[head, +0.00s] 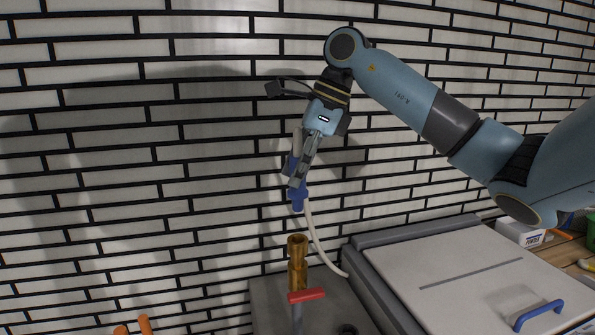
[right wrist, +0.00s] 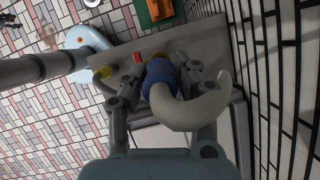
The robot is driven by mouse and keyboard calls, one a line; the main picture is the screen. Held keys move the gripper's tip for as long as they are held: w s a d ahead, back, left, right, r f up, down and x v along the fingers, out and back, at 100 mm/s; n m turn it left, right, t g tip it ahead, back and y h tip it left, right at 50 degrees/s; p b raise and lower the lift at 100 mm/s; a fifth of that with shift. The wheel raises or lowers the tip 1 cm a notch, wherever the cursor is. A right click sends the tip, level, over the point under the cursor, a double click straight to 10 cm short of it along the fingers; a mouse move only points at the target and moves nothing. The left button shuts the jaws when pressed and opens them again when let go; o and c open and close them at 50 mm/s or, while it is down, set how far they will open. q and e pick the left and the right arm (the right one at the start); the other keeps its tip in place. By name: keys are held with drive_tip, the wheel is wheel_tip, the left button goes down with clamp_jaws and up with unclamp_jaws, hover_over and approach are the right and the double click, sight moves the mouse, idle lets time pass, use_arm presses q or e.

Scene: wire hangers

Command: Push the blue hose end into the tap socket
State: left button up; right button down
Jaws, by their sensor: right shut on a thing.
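The blue hose end (head: 298,201) points down, slightly tilted, in the head view. It hangs above the brass tap socket (head: 298,243), with a clear gap between them. My right gripper (head: 296,178) is shut on the blue hose end. In the right wrist view the blue hose end (right wrist: 157,79) sits between the two fingers, and the pale hose (right wrist: 195,111) bends away from it. The tap has a red lever (head: 307,295) below the socket. I cannot make out the socket opening in the right wrist view. My left gripper is not in view.
A grey lid (head: 455,257) with a blue handle (head: 540,312) lies to the right. Orange handles (head: 135,326) show at lower left. A brick wall stands close behind.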

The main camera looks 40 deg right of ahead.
sight(298, 195)
drive_tip(key=shift+f+b, duration=2.15)
drive_tip(key=shift+f, duration=0.4)
drive_tip(key=shift+f+b, duration=2.1)
drive_tip(key=shift+b, duration=0.1)
drive_tip(key=c, duration=0.9)
unclamp_jaws()
drive_tip(key=shift+c, duration=0.2)
drive_tip(key=v, duration=1.2)
